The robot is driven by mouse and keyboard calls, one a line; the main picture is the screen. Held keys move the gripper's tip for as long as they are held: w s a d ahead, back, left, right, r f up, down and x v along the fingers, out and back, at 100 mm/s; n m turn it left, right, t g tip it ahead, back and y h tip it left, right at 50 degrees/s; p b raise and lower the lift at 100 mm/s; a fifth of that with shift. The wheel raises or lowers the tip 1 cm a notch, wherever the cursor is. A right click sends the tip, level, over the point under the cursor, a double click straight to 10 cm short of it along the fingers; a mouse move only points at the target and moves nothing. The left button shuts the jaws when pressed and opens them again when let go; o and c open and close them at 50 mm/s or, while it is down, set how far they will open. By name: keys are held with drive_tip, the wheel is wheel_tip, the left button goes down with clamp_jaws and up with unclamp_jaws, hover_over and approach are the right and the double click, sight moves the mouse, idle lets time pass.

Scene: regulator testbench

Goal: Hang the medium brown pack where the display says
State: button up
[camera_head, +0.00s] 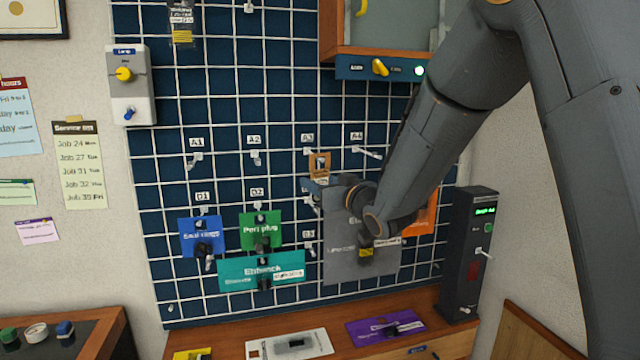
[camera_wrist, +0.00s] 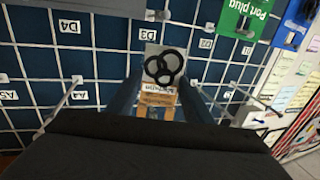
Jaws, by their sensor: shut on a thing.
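My gripper (camera_head: 318,187) is shut on the brown pack (camera_head: 320,164) in front of the wire grid, just below the A3 label. In the wrist view my gripper (camera_wrist: 158,103) has a finger on each side of the pack (camera_wrist: 158,84), which shows black rings, a pale label and a brown part. The A4 hook (camera_head: 368,152) is bare, right of the pack; it also shows at left in the wrist view (camera_wrist: 58,106). The display (camera_head: 485,211) on the black box at right shows small green text, perhaps ending in A4.
Bare hooks A1 (camera_head: 195,158) and A2 (camera_head: 256,157) are left of the pack. Blue (camera_head: 201,232), green (camera_head: 260,230), teal (camera_head: 255,272) and grey (camera_head: 345,262) packs hang below. A wooden cabinet (camera_head: 385,35) overhangs above. A purple pack (camera_head: 383,327) lies on the bench.

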drive_tip(key=o, duration=1.2)
drive_tip(key=b+v, duration=0.3)
drive_tip(key=v, duration=0.4)
drive_tip(key=s+d+f+m+g+h, duration=0.2)
drive_tip(key=s+d+f+g+h, duration=0.15)
drive_tip(key=d+f, duration=0.4)
drive_tip(key=s+d+f+m+g+h, duration=0.2)
drive_tip(key=s+d+f+h, duration=0.25)
drive_tip(key=f, duration=0.55)
drive_tip(key=s+d+f+g, duration=0.1)
drive_tip(key=s+f+g, duration=0.1)
drive_tip(key=s, duration=0.5)
drive_tip(key=s+d+f+m+g, duration=0.1)
drive_tip(key=s+d+f+g, duration=0.1)
drive_tip(key=s+f, duration=0.3)
drive_tip(key=s+d+f+m+g+h, duration=0.1)
drive_tip(key=s+f+g, duration=0.2)
drive_tip(key=s, duration=0.6)
drive_tip(key=shift+d+f+g, duration=0.3)
drive_tip(key=shift+d+g, duration=0.1)
drive_tip(key=shift+g, duration=0.35)
drive_tip(key=shift+w, duration=0.1)
